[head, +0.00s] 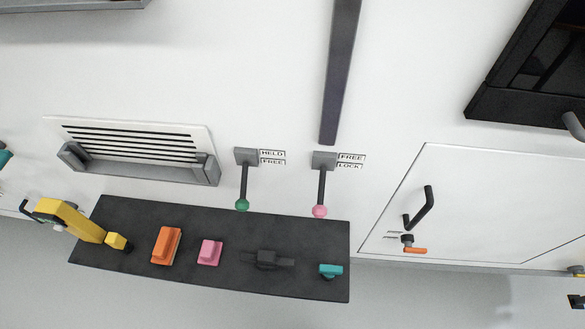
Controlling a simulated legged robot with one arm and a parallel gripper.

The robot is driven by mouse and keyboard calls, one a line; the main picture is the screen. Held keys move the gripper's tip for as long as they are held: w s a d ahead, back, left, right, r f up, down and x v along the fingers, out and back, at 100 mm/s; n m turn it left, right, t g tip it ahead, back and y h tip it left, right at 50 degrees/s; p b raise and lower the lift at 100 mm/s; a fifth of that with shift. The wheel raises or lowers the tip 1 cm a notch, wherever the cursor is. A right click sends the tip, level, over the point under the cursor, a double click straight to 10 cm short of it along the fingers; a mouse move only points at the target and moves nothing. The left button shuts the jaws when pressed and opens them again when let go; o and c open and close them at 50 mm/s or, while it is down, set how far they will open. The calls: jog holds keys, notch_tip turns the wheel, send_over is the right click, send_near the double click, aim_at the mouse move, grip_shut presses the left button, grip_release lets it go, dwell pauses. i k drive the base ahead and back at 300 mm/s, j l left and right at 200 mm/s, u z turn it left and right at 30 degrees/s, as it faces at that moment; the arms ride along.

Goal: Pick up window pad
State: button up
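Several small items lie on a dark shelf or mat (205,275) below a white wall. An orange pad-shaped block (166,246) with a raised ridge lies left of the middle. A smaller pink block (209,252) of similar form is right of it. Further right are a dark grey piece with a raised middle (268,260) and a small teal piece (331,270). I cannot tell from looks alone which one is the window pad. I cannot clearly make out my gripper; the pad-shaped items have nothing touching them from above.
A yellow elongated object (70,219) with a small yellow end block overhangs the shelf's left end. Two levers stick out above the shelf, with a green knob (242,205) and a pink knob (320,211). A vent (137,150) and a handled hatch (470,200) flank them.

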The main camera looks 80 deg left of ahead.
aim_at(210, 254)
jog(key=u, duration=3.95)
jog(key=l, duration=0.1)
